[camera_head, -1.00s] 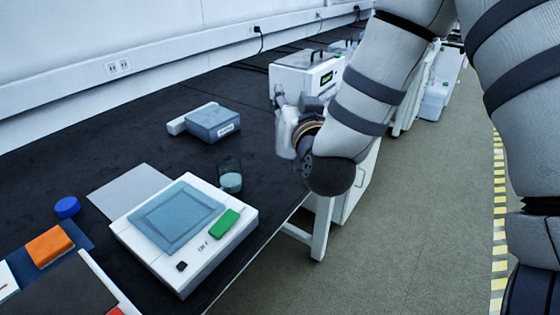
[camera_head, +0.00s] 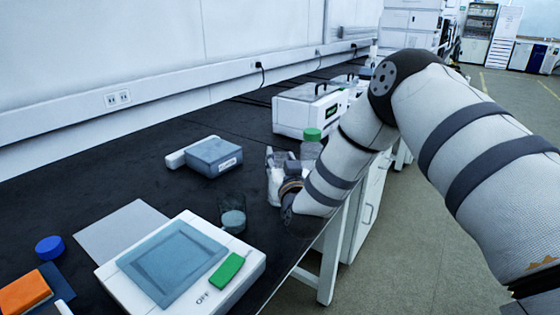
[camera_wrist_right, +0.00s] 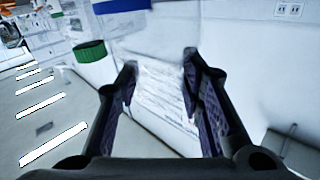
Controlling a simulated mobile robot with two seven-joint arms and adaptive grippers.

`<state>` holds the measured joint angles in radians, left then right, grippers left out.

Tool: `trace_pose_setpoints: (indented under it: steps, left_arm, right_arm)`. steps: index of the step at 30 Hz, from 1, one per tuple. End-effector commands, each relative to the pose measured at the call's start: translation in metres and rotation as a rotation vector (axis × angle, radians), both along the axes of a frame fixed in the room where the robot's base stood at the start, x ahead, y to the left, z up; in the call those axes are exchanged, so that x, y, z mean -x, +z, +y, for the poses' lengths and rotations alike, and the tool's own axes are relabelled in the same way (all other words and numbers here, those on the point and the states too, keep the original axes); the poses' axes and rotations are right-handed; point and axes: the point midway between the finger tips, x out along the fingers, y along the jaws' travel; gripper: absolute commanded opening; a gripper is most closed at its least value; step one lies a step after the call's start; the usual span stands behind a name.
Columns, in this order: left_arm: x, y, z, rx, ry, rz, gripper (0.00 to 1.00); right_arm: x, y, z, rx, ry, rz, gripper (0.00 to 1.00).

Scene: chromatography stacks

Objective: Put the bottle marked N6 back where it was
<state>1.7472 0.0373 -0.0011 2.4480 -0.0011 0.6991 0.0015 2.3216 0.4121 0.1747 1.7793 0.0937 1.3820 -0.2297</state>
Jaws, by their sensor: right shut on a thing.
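My right gripper (camera_head: 281,160) is over or beside the bench's right edge, beyond the beaker. It is shut on a whitish bottle (camera_head: 274,184). In the right wrist view, a pale surface with lines of small print, apparently the bottle's label (camera_wrist_right: 165,95), lies between the two fingers (camera_wrist_right: 160,80). I cannot read an N6 mark. A green-capped bottle (camera_head: 311,146) shows just behind the gripper; a green cap (camera_wrist_right: 90,50) also shows left of the fingers in the wrist view. My left gripper is not in view.
A beaker (camera_head: 232,213) stands on the dark bench between the gripper and a white device with a grey screen (camera_head: 172,262). A grey-blue box (camera_head: 214,156) lies farther back. A white instrument (camera_head: 300,112) stands beyond the gripper.

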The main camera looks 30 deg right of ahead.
Motion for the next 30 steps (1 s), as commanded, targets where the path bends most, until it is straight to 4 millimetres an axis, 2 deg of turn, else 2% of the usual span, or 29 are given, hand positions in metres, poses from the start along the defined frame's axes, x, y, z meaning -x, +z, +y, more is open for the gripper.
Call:
trace_pose_setpoints:
  steps: [5,6,8,19,23,30]
  left_arm:
    - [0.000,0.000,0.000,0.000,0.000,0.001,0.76]
    - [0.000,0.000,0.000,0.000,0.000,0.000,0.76]
    - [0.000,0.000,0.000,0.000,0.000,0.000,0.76]
    - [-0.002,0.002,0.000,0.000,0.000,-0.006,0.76]
    - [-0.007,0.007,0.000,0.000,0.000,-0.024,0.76]
    - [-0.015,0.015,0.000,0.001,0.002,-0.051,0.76]
  right_arm:
    - [0.000,-0.002,0.000,0.001,0.000,-0.002,0.00]
    - [0.000,-0.002,0.000,0.001,-0.001,-0.002,0.44]
    - [0.000,-0.001,0.000,0.001,0.000,-0.002,0.55]
    - [0.004,0.003,0.002,0.000,0.000,-0.002,0.55]
    - [0.027,0.005,0.012,-0.001,0.002,-0.003,0.55]
    - [0.085,0.005,0.036,-0.001,0.002,-0.003,0.55]
